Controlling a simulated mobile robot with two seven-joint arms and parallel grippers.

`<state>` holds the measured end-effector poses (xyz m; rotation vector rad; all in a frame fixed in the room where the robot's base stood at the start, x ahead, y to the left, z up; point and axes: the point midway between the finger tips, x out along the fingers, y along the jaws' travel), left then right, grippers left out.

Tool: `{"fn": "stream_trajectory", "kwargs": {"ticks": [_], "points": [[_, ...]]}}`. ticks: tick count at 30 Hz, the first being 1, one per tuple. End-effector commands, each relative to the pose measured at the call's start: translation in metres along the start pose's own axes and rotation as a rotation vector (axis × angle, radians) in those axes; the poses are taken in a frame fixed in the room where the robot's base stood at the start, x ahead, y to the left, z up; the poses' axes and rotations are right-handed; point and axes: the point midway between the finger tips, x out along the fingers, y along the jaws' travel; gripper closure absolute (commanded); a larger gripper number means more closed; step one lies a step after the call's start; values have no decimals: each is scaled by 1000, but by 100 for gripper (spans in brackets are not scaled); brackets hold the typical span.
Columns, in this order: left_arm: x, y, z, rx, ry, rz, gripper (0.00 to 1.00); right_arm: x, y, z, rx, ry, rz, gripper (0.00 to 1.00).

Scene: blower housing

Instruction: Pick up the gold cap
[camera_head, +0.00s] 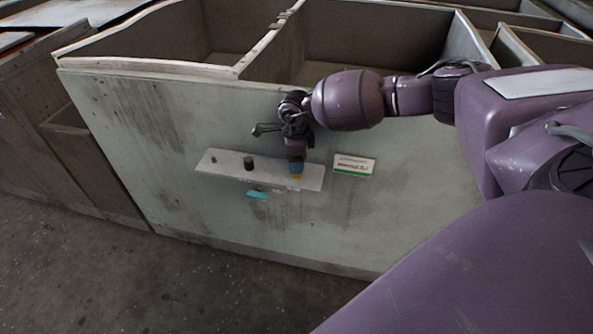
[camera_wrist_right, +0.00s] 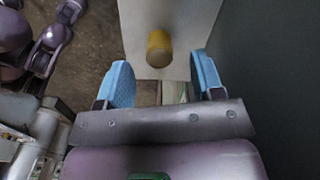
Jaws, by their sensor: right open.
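The gold cap (camera_wrist_right: 159,48) stands on a pale shelf (camera_wrist_right: 185,15) in the right wrist view. It is a short yellow cylinder, a little ahead of and between the fingertips, and I see no finger touching it. In the head view only a bit of the gold cap (camera_head: 297,177) shows below my right gripper (camera_head: 296,170), at the right end of the shelf (camera_head: 228,170). My right gripper, with blue finger pads (camera_wrist_right: 162,70), is open and empty. I see no left gripper in the head view.
A dark cylinder (camera_head: 248,163) and a smaller peg (camera_head: 213,160) stand farther left on the shelf. A pale panel (camera_head: 150,130) rises behind the shelf, with a white sign (camera_head: 354,166) to the right and a teal label (camera_head: 257,195) below. Open bins (camera_head: 370,40) lie behind.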

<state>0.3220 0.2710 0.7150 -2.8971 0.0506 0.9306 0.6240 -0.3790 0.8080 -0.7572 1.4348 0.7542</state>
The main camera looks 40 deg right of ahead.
Motion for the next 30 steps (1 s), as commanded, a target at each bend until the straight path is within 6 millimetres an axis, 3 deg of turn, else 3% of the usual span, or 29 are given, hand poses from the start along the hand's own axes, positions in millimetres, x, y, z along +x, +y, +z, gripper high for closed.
{"fn": "stream_trajectory", "kwargs": {"ticks": [6, 14, 25, 30], "points": [[3, 1, 6, 0, -10, 2, 57, 33, 3, -4, 1, 2, 5, 39], [3, 1, 1, 1, 0, 3, 57, 35, 2, -4, 1, -1, 1, 39], [3, 1, 0, 1, 2, 3, 57, 35, 2, -4, 1, -1, 1, 92], [3, 1, 1, 1, 0, 3, 57, 35, 2, -4, 1, -1, 1, 92]]}}
